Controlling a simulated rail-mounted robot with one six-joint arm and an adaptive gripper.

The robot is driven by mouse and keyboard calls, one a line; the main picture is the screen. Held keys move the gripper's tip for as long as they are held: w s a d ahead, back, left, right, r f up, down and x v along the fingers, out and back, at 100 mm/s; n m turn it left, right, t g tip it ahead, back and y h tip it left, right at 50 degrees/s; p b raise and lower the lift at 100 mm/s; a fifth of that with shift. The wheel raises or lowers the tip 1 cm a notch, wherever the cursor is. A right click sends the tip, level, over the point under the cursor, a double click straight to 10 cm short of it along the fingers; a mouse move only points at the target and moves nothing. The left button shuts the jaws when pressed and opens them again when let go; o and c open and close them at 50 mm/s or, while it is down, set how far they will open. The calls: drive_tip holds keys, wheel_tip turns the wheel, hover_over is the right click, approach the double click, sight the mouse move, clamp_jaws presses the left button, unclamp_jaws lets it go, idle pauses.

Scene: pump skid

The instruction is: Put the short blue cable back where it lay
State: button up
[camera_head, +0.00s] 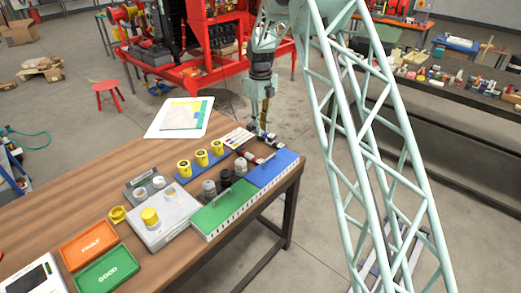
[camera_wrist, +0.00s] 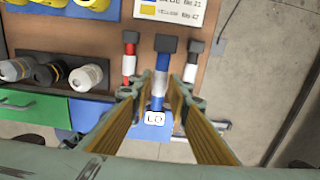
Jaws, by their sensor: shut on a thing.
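My gripper (camera_wrist: 161,88) is shut on the short blue cable (camera_wrist: 158,98), which has a dark end block (camera_wrist: 166,43) and a white band. The cable runs lengthwise between the fingers. A white label with dark letters shows at its near end. A red cable (camera_wrist: 129,65) lies to its left and a black-and-white cable (camera_wrist: 190,72) to its right. I cannot tell whether the blue cable touches the table. In the head view my gripper (camera_head: 263,132) is over the table's far right corner, and the blue cable is not clear there.
A blue case (camera_head: 275,169) and a green case (camera_head: 228,206) line the table's front edge. Dark and white connectors (camera_wrist: 55,73) stand left of the cables. A printed card (camera_head: 236,138) and yellow-capped parts (camera_head: 201,157) are close by. The table edge is close on the right.

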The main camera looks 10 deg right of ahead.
drive_tip(key=shift+f+b, duration=0.45)
drive_tip(key=shift+f, duration=2.45)
drive_tip(key=shift+f+b, duration=0.3)
drive_tip(key=shift+f, duration=1.55)
drive_tip(key=shift+f, duration=0.2)
drive_tip(key=o, duration=0.9)
drive_tip(key=shift+r, duration=0.2)
wheel_tip(320, 180, up, 11)
drive_tip(key=shift+f+p, duration=0.2)
drive_tip(key=shift+p, duration=0.6)
drive_tip(key=shift+r, duration=0.65)
drive_tip(key=shift+r, duration=0.15)
